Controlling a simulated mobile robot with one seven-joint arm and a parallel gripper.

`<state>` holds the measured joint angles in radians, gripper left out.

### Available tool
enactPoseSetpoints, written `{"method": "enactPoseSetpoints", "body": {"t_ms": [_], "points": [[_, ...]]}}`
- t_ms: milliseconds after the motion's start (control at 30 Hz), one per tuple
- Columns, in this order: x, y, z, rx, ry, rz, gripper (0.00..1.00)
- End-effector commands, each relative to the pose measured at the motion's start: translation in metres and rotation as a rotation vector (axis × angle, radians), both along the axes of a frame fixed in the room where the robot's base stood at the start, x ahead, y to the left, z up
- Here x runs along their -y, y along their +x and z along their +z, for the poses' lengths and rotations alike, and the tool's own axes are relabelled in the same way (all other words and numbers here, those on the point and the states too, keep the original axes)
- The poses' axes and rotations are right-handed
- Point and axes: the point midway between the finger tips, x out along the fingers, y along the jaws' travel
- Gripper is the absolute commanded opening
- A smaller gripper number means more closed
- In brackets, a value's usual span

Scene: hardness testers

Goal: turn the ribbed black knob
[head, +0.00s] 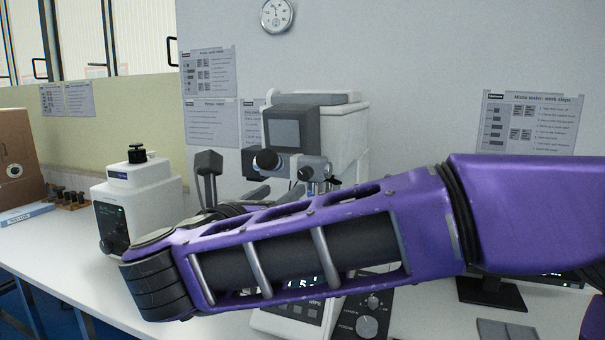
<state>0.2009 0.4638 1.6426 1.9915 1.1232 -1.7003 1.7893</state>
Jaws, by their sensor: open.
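Several dark knobs show, and ribs are too small to make out, so I cannot tell which is the ribbed one. A black knob (137,153) stands on top of the small white device (125,190) at the left. A round black knob (267,160) sits at the front of the hardness tester (345,140), below its grey screen. My gripper (236,176) shows partly behind my purple arm, its dark grey fingers apart and empty. It is between the small device and the tester, left of the tester's knob. My arm hides its base and the tester's lower part.
My arm crosses the view from the right. A control panel (365,318) with dials is partly hidden below it. A monitor stand (490,290) is at the right. A cardboard box (18,150) and a rack of small dark pieces (68,198) stand far left. Bare white table (50,250) shows at left.

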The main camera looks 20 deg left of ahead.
Motion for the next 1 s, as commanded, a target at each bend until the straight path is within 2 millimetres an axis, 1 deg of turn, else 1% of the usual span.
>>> {"method": "enactPoseSetpoints", "body": {"t_ms": [33,300,400,500,600,700,967,1000], "points": [[0.001,0.013,0.000,-0.005,0.002,-0.002,0.63],[0.006,0.071,0.001,-0.004,0.002,-0.001,0.63],[0.007,0.089,0.000,-0.003,0.001,-0.001,0.63],[0.008,0.102,0.000,-0.003,0.001,0.001,0.63],[0.009,0.111,0.000,-0.002,0.001,0.000,0.63],[0.009,0.115,0.000,-0.001,-0.001,0.001,0.63],[0.009,0.117,0.000,0.000,-0.001,0.001,0.63],[0.009,0.117,0.000,0.000,-0.001,0.001,0.59]]}}
